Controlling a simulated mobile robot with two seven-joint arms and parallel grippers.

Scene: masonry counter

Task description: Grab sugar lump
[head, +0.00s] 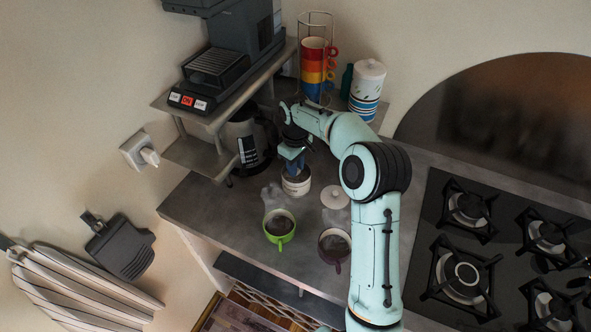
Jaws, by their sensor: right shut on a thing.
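My right gripper (292,165) points down into the mouth of a small white sugar jar (296,187) on the grey counter. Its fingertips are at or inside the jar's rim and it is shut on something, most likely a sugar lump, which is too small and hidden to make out. The jar's pale round lid (334,197) lies on the counter to the right. A green cup (279,226) with dark drink stands in front of the jar. A dark purple cup (335,246) with dark drink stands to its right. My left gripper is not in view.
A coffee machine (222,60) stands on a metal shelf at the left, with a dark kettle (250,142) beneath. A rack of coloured mugs (314,68) and a patterned canister (367,88) stand behind. A gas hob (500,240) lies at the right.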

